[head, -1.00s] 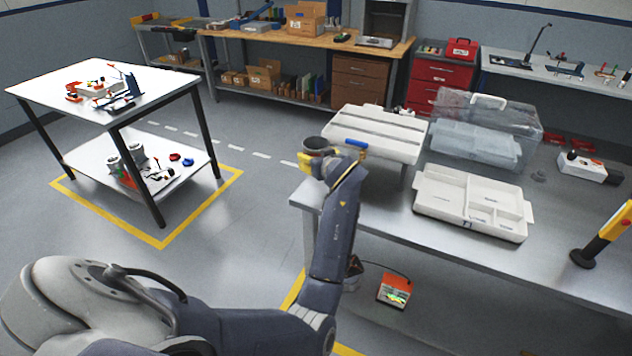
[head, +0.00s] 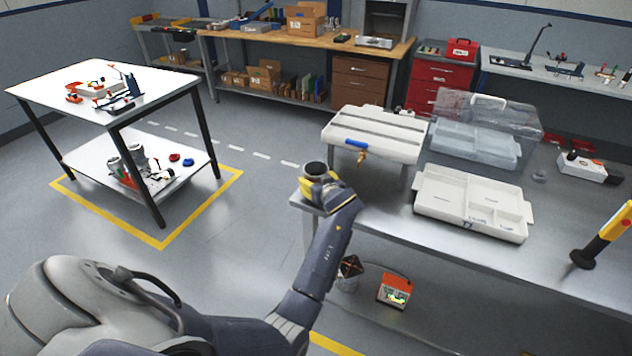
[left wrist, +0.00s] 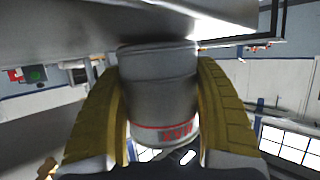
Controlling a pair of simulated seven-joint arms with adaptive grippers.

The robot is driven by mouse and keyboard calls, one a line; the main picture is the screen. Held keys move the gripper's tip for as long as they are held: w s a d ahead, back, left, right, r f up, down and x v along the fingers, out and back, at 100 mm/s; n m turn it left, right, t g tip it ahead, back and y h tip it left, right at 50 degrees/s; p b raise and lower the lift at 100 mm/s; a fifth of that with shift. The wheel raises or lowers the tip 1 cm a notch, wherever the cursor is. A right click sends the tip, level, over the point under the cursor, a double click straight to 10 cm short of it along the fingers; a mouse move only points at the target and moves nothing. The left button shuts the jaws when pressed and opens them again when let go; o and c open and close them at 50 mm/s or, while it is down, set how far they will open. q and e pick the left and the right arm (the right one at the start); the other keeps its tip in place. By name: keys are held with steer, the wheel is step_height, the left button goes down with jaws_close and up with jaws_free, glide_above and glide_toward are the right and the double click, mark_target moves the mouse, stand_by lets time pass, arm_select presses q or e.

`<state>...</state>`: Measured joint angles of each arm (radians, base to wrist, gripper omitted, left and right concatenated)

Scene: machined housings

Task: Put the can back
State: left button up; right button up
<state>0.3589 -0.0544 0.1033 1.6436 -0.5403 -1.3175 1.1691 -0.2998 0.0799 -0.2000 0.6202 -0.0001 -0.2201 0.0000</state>
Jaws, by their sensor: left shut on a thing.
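The can (head: 316,171) is a grey open-topped cylinder. In the head view it is upright at the near left corner of the workbench (head: 440,250). My left gripper (head: 322,184) has yellow fingers shut around its sides. In the left wrist view the can (left wrist: 160,85) sits between both fingers and shows a red stripe and red lettering, with a grey flat surface close beside one end. I cannot tell whether the can touches the bench. My right gripper is out of view.
A white slotted unit (head: 376,130) with a blue-handled brass tap (head: 359,150) stands behind the can. A white compartment tray (head: 440,204) and a clear bin (head: 480,140) are to the right. Similar cans (head: 137,156) stand on the left table's lower shelf. The bench front is clear.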

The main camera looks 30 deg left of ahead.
mark_target(316, 180)
arm_select(q)
steer(key=shift+f, duration=0.1)
steer(key=o, duration=1.2)
steer(key=shift+o, duration=0.2)
steer(key=shift+d, duration=0.1)
steer(key=shift+v, duration=2.75)
